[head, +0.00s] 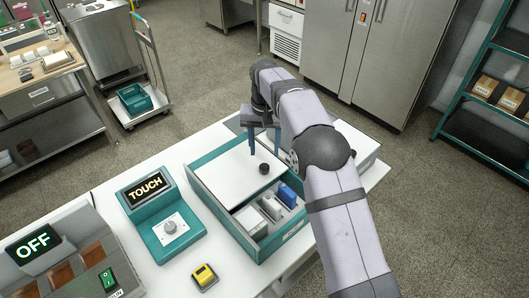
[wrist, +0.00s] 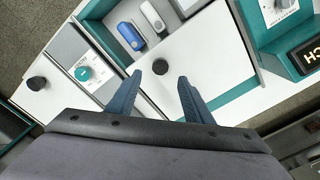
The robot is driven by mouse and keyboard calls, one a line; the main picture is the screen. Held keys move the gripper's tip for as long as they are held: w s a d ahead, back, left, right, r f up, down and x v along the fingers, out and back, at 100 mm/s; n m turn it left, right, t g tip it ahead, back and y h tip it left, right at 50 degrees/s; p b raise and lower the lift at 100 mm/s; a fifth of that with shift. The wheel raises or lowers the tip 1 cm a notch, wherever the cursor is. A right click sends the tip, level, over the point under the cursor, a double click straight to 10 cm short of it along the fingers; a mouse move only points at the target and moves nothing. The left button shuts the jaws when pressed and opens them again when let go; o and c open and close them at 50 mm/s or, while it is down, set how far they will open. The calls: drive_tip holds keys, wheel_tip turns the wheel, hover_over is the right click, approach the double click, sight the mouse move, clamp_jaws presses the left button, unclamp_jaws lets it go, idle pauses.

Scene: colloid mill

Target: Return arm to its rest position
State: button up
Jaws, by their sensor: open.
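My gripper (head: 264,150) is open and empty, fingers pointing down, over a white panel (head: 225,166) on the teal-walled box (head: 203,193). A black knob (head: 264,168) on that panel lies near the fingertips. In the wrist view the gripper (wrist: 160,76) shows two blue fingers spread apart, with the knob (wrist: 160,66) between their tips in the picture. I cannot tell the exact height of the fingertips above it. My arm reaches in from the lower right and hides part of the box's right side.
The box's open part holds a blue item (head: 287,195) and pale items. To the left are a teal unit reading TOUCH (head: 146,188) with a dial (head: 170,227), a yellow-topped block (head: 205,276) and an OFF display (head: 33,244). A cart (head: 150,115) and steel cabinets (head: 375,50) stand beyond the table.

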idle(0.4)
drive_tip(key=s+d+r, duration=0.2)
drive_tip(key=s+d, duration=0.3)
drive_tip(key=d, duration=0.2)
drive_tip(key=s+d+f, duration=0.1)
drive_tip(key=s+d, duration=0.3)
drive_tip(key=s, duration=0.4)
drive_tip(key=s+d+f, duration=0.2)
drive_tip(key=s+d, duration=0.2)
drive_tip(key=s, duration=0.5)
drive_tip(key=s+d+f, duration=0.2)
drive_tip(key=s+d, duration=0.2)
drive_tip(key=s, duration=0.4)
drive_tip(key=shift+s, duration=0.35)
wheel_tip(320, 180, down, 22)
drive_tip(key=b, duration=2.1)
drive_tip(key=shift+r+b, duration=0.25)
drive_tip(key=shift+b, duration=0.05)
